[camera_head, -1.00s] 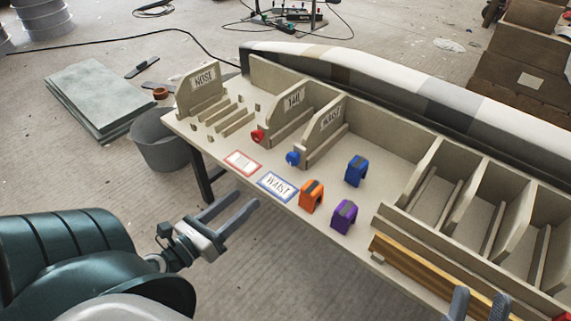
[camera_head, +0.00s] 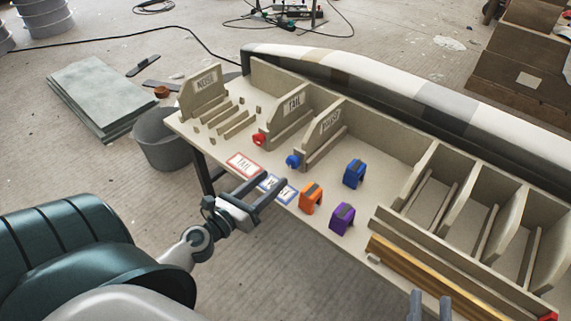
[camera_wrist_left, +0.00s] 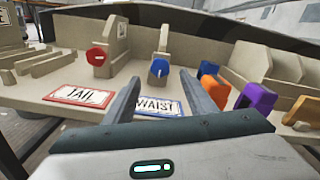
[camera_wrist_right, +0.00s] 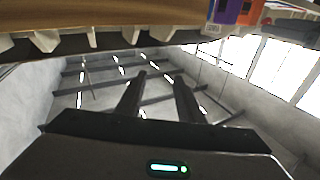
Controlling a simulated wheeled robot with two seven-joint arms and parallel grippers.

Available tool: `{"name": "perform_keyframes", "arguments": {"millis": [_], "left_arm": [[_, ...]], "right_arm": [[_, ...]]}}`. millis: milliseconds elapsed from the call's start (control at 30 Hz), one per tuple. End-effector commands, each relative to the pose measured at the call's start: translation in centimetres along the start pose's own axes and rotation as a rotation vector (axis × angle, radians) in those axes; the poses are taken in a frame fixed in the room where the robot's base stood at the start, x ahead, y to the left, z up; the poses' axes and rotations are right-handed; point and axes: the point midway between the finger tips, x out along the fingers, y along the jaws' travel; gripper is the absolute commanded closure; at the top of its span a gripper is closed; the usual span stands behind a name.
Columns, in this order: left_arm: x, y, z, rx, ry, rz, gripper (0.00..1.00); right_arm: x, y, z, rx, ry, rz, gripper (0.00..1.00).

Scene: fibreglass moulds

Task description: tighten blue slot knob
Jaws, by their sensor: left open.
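The blue knob (camera_head: 292,161) sits on the front of the slot with the waist panel (camera_head: 331,121). In the left wrist view the blue knob (camera_wrist_left: 159,68) faces me above the gap between my fingers, apart from them. My left gripper (camera_head: 268,189) is open and empty over the table's front edge, in front of the knob, and covers part of the blue-bordered WAIST card (camera_head: 284,196). My right gripper (camera_head: 430,305) is at the bottom edge of the head view; its fingers (camera_wrist_right: 158,95) stand apart with nothing between them in the right wrist view.
A red knob (camera_head: 258,140) and red-bordered TAIL card (camera_head: 243,165) are to the left. Orange (camera_head: 311,198), purple (camera_head: 342,219) and blue (camera_head: 354,173) blocks stand to the right. Divided slots (camera_head: 480,220) fill the right side. A grey bin (camera_head: 165,140) stands on the floor.

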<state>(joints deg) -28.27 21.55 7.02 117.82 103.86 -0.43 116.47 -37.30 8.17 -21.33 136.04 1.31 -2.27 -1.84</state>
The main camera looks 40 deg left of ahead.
Motion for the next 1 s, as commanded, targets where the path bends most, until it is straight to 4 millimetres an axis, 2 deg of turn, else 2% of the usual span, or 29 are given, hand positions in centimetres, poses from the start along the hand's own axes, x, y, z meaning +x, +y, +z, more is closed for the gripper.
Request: {"name": "perform_keyframes", "arguments": {"millis": [300,500,700,1000], "left_arm": [[4.2,-0.1,0.3,0.002,-0.001,-0.001,0.49],[6.3,0.0,0.1,0.001,0.000,0.000,0.49],[7.2,0.0,0.0,0.001,0.000,0.000,0.49],[7.3,0.0,0.0,0.001,0.001,0.000,0.49]], "right_arm": [[-0.4,1.2,3.8,0.014,-0.227,0.022,0.66],[-0.9,1.8,5.4,0.020,-0.318,0.032,0.66],[-1.2,1.9,6.1,0.023,-0.356,0.035,0.66],[-1.2,2.0,6.2,0.024,-0.360,0.036,0.66]]}}
